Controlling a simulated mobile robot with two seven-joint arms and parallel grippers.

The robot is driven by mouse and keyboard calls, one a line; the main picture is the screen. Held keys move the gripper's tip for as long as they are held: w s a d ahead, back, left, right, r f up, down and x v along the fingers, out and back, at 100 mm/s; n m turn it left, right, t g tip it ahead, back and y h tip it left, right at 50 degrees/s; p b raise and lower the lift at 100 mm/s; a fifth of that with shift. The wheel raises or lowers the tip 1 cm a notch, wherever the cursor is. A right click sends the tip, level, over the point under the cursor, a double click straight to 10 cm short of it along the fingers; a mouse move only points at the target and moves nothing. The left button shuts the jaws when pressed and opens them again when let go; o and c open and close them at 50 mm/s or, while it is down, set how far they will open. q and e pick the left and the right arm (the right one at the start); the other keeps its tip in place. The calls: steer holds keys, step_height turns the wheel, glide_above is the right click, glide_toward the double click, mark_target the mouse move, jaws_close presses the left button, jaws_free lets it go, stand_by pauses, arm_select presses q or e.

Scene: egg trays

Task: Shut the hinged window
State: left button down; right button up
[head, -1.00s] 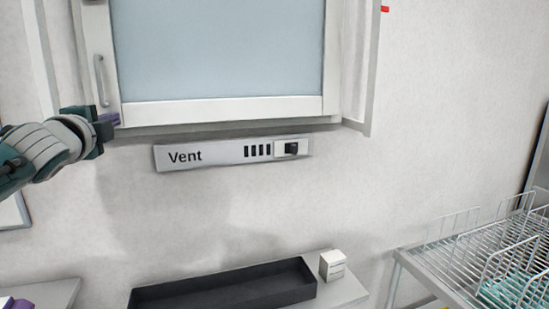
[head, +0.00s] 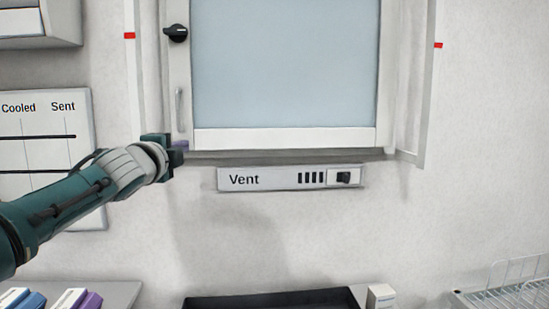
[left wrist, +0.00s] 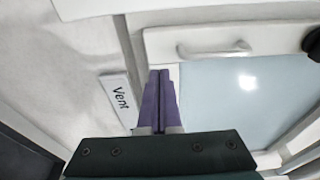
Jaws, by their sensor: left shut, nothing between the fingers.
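The hinged window (head: 285,139) is a white sash with a pale blue pane, set in a white frame on the wall. Its left side carries a grey pull handle (head: 180,110) and, above that, a black knob (head: 176,33). The sash looks close to its frame; I cannot tell whether a gap is left. My left gripper (head: 181,146) is shut and empty, its purple fingertips at the sash's lower left corner. In the left wrist view the fingertips (left wrist: 160,75) overlap that corner, near the handle (left wrist: 215,48); contact is unclear. My right gripper is out of view.
A "Vent" panel (head: 290,178) is on the wall just below the window. A whiteboard (head: 40,130) hangs at left. Below are a black tray (head: 270,299), a small white box (head: 381,296) and a wire rack (head: 505,292). Wall space right of the window is clear.

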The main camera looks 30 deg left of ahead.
arm_select(q)
steer(key=s+a, duration=0.1)
steer(key=s, duration=0.9)
steer(key=s+d+f+n+g+h, duration=0.25)
steer(key=s+d+f+g, duration=0.2)
steer(key=d+f, duration=0.45)
steer(key=s+d+f+n+g+h, duration=0.25)
steer(key=s+d+f+n, duration=0.2)
steer(key=d+f, duration=0.4)
steer(key=s+d+f+n+g+h, duration=0.25)
steer(key=s+d+g+h, duration=0.2)
steer(key=s+d, duration=1.1)
step_height(320, 180, up, 33)
steer(key=w+p, duration=0.1)
steer(key=p, duration=3.1)
steer(key=shift+n+g+p, duration=0.35)
steer(key=shift+g+p, duration=0.05)
steer(key=shift+g, duration=0.05)
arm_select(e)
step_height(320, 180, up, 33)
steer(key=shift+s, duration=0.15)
arm_select(q)
steer(key=shift+d+f+y, duration=0.1)
steer(key=shift+f+y, duration=0.05)
steer(key=shift+y, duration=0.1)
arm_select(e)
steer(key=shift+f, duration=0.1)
